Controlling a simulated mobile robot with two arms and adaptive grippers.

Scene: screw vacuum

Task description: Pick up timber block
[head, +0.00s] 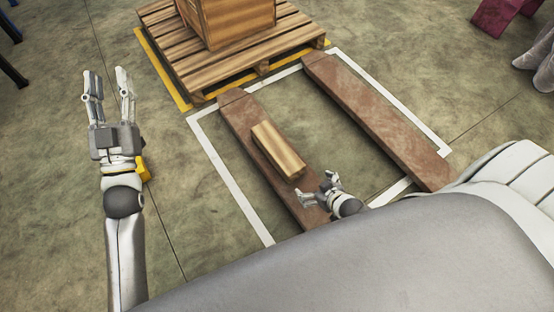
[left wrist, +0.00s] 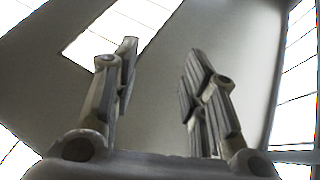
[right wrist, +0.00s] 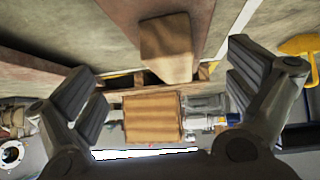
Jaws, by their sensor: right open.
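The timber block (head: 278,150) is a light wooden bar lying lengthwise on the left brown beam (head: 235,110) on the floor. It also shows at the top centre of the right wrist view (right wrist: 167,50), end towards me and ahead of the fingers. My right gripper (head: 318,190) is open and empty, just past the block's near end, with a gap between them. Its open fingers flank the view in the right wrist picture (right wrist: 165,80). My left gripper (head: 108,84) is open and empty, off to the left and away from the block. Its parted fingers also show in the left wrist view (left wrist: 157,68).
A second brown beam (head: 380,120) lies to the right, inside a white floor outline (head: 228,180). A pallet (head: 185,62) with a wooden crate (head: 235,20) stands beyond the beams. A yellow object (head: 143,170) is partly hidden by my left arm. Floor between the beams is clear.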

